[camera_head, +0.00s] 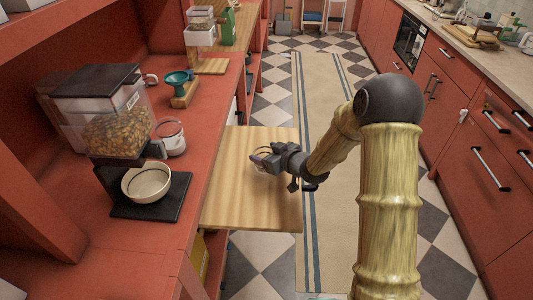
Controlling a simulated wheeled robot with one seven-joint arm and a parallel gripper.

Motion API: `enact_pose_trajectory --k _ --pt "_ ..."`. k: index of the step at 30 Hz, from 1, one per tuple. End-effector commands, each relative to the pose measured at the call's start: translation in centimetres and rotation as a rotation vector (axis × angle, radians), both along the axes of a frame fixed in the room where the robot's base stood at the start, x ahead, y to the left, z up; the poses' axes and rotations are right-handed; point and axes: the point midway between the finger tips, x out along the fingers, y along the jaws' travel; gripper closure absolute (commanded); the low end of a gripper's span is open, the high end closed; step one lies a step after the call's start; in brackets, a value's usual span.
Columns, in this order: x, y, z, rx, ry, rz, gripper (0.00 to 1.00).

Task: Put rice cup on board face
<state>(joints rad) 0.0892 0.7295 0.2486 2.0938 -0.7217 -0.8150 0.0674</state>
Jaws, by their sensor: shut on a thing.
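My gripper (264,158) is over the wooden board (245,205), which juts out from the red counter on the left. It is shut on a small clear cup (264,151), which I take to be the rice cup. The gripper's fingers hide most of the cup, and only a pale rim shows. The cup is low over the middle of the board; I cannot tell whether it touches the face. The board face around it is bare.
On the counter left of the board stand a grain dispenser (108,115), a cream bowl (146,182) on a black base, a glass cup with white contents (171,138) and a teal dish on a stand (178,82). A runner rug (335,225) lies on the floor at right.

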Motion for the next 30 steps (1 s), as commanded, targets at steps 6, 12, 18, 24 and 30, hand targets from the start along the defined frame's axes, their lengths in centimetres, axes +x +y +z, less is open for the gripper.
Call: enact_pose_trajectory --k 6,12,18,24,30 --pt "0.03 0.02 -0.22 0.000 -0.004 0.000 0.53" --pt "0.03 0.00 -0.64 0.000 -0.003 0.000 0.53" --pt "0.03 0.00 -0.49 0.000 -0.002 0.000 0.09" --pt "0.03 -0.01 -0.43 0.000 -0.002 0.000 0.09" --pt "-0.59 -0.74 0.15 -0.001 -0.002 -0.002 0.09"
